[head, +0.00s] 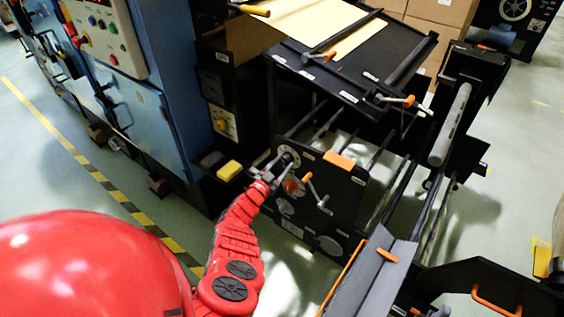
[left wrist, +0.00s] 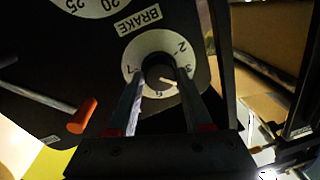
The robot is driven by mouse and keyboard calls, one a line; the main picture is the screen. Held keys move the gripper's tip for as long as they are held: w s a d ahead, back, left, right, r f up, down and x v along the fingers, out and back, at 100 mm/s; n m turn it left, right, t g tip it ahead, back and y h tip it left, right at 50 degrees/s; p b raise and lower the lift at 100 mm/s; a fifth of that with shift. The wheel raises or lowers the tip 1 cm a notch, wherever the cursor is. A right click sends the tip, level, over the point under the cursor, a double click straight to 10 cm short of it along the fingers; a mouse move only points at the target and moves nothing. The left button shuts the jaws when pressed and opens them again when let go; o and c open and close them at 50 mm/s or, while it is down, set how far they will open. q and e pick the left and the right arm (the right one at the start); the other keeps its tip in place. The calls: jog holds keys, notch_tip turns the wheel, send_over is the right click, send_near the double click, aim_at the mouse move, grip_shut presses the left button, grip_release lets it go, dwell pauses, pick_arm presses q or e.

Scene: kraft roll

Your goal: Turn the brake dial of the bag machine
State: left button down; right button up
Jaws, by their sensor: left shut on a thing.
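The brake dial (left wrist: 158,66) is a dark round knob on a white numbered ring, below a white BRAKE label (left wrist: 139,20) in the left wrist view. In the head view the dial (head: 289,157) sits at the upper left of the machine's black side panel (head: 344,194). My left gripper (head: 275,171) reaches it from the front left. In the left wrist view the two fingers of my left gripper (left wrist: 160,76) stand on either side of the knob and are shut on it. A pale pointer mark shows on the knob. My right gripper is not in view.
An orange-tipped lever (left wrist: 82,115) sticks out beside the dial. A larger numbered scale (left wrist: 95,5) is partly cut off. A blue cabinet (head: 105,85) stands left, and a yellow block (head: 229,170) sits near my left forearm. Rollers (head: 450,125) lie right.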

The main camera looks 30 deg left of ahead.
pick_arm(q)
jog(key=n, duration=0.3)
jog(key=shift+r+p, duration=0.1)
jog(key=shift+p, duration=0.25)
jog(key=shift+n, duration=0.5)
jog(key=shift+c, duration=1.6)
grip_release()
jog(key=shift+s, duration=0.1)
jog(key=shift+s+p, duration=0.25)
jog(key=shift+p, duration=0.05)
jog(key=s+a+p, duration=0.1)
jog(key=s+p, duration=0.2)
jog(key=s, duration=1.3)
jog(key=shift+s, duration=0.35)
